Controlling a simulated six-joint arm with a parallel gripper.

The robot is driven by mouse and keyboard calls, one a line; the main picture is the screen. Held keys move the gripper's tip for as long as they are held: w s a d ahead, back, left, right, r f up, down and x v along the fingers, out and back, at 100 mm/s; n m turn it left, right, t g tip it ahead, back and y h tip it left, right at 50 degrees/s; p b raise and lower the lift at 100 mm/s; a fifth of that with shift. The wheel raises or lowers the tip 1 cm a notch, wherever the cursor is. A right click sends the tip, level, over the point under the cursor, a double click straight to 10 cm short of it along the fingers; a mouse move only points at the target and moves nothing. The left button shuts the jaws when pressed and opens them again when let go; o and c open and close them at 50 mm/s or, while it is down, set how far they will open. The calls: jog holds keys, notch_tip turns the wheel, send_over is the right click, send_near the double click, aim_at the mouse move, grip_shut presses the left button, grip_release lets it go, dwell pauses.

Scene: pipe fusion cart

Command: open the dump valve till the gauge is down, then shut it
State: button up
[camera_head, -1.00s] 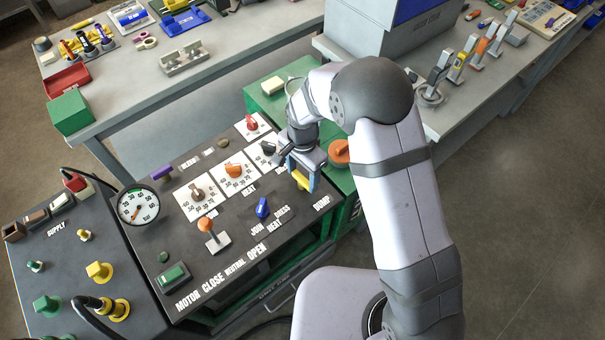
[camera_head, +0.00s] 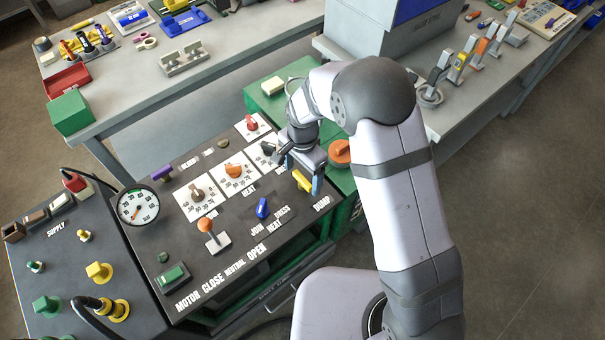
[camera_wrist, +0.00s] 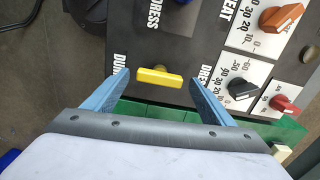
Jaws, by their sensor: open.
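The dump valve is a yellow bar handle (camera_head: 302,181) beside the DUMP label on the dark panel. In the wrist view the yellow handle (camera_wrist: 159,76) lies crosswise, between and just beyond my blue fingertips. My gripper (camera_wrist: 158,88) is open, with clear space on both sides of the handle, and does not touch it. In the head view my gripper (camera_head: 305,176) is over the panel's right end, close to the handle. The gauge (camera_head: 138,205) is a round white dial at the panel's left; its needle points to the lower left, but the value is too small to read.
A blue knob (camera_head: 262,208), an orange-topped lever (camera_head: 208,228) and white dial plates with knobs (camera_head: 197,194) share the panel. A large orange knob (camera_head: 340,152) is on the green surface right of my gripper. A green push button (camera_head: 173,275) is at front left.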

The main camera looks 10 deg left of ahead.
aim_at(302, 178)
jog(key=shift+r+b, duration=0.9)
jog(key=shift+r, duration=2.6)
jog(key=n, duration=0.4)
jog(key=shift+w+a, duration=0.1)
jog(key=shift+w, duration=0.05)
jog(key=s+d+f+n, duration=0.1)
jog(key=s+n, duration=0.1)
jog(key=s+d+f+n, duration=0.1)
jog(key=s+n, duration=0.1)
jog(key=s+d+f+n+g, duration=0.1)
jog(key=s+n, duration=0.1)
jog(key=shift+d+f+h, duration=0.15)
jog(key=shift+f+h, duration=0.15)
jog(key=shift+f, duration=0.1)
jog(key=s+d+r+n+g, duration=0.1)
jog(key=s+d+r, duration=0.2)
jog(key=s+d, duration=0.9)
jog(key=w+d+r+m+t, duration=0.1)
jog(key=d+r+m+t, duration=0.1)
jog(key=d+r, duration=0.2)
jog(key=shift+w+d+m, duration=0.4)
jog(key=shift+d, duration=0.35)
jog(key=shift+r, duration=0.1)
